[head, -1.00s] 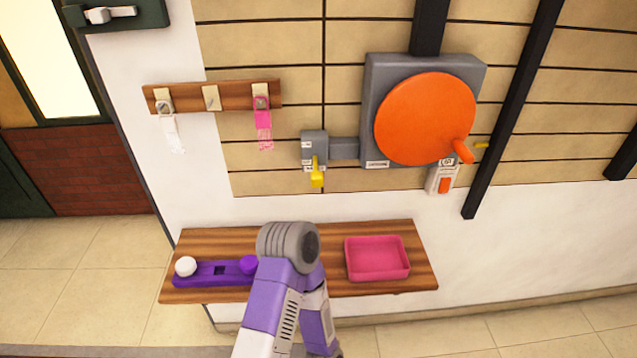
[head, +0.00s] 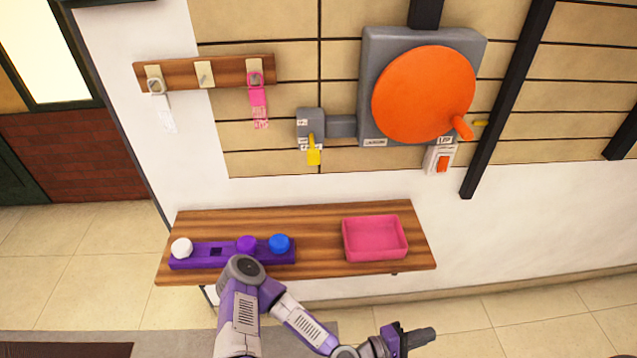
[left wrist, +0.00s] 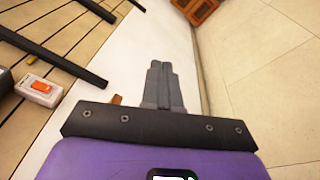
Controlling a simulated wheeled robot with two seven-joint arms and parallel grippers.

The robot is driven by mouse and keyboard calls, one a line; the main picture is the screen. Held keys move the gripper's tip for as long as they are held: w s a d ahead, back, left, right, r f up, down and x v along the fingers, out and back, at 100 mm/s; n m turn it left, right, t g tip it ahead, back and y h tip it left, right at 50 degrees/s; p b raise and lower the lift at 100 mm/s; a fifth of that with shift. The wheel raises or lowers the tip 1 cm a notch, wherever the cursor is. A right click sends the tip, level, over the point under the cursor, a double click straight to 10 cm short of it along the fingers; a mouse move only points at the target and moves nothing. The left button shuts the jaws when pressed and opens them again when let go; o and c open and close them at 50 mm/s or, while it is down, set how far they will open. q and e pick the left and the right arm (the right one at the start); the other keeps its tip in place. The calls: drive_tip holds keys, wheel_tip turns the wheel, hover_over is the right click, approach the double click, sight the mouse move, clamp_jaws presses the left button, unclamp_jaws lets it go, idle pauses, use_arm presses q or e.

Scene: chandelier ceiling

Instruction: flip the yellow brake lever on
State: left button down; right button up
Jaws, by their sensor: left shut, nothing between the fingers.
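The yellow brake lever (head: 313,156) hangs down from a small grey box (head: 310,128) on the wall, joined by a grey bar to the housing of the large orange disc (head: 424,95). My left gripper (head: 428,337) is shut and empty, low at the bottom of the head view, in front of and below the shelf. It is well apart from the lever, below it and to its right. In the left wrist view my gripper's fingers (left wrist: 162,85) are together with nothing between them. The lever is not seen in that view. My right gripper is not in view.
The wooden shelf (head: 330,273) below the lever holds a pink tray (head: 374,255) and a purple base with white, purple and blue knobs (head: 279,243). A switch with an orange rocker (head: 442,163) is right of the lever; it also shows in the left wrist view (left wrist: 40,88). A hook rack (head: 220,71) is at upper left.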

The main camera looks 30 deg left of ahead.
use_arm(q)
drive_tip(key=w+a+r+n+t+y, duration=0.3)
drive_tip(key=a+r+n+t+y, duration=0.25)
drive_tip(key=a+n, duration=0.2)
drive_tip(key=w+a+r+n+t+y, duration=0.3)
drive_tip(key=a+r+n+t+y, duration=0.25)
drive_tip(key=a, duration=0.25)
drive_tip(key=s+a+r+n+g+y, duration=0.1)
drive_tip(key=s+a+r+n+y, duration=0.1)
drive_tip(key=a+n+y, duration=0.5)
drive_tip(key=s+a+r+n+g+y+b, duration=0.1)
drive_tip(key=s+a+r+n+y, duration=0.1)
drive_tip(key=a+n+y, duration=0.6)
drive_tip(key=shift+s+r+n+g+y, duration=0.15)
drive_tip(key=shift+r+n+g+y, duration=0.2)
drive_tip(key=shift+r+y, duration=0.7)
drive_tip(key=shift+a+f, duration=0.1)
drive_tip(key=shift+f, duration=0.05)
drive_tip(key=s+d+r+p+x, duration=0.1)
drive_tip(key=r+x, duration=0.1)
drive_tip(key=x, duration=1)
drive_tip(key=shift+r+p, duration=0.3)
drive_tip(key=shift+p, duration=0.05)
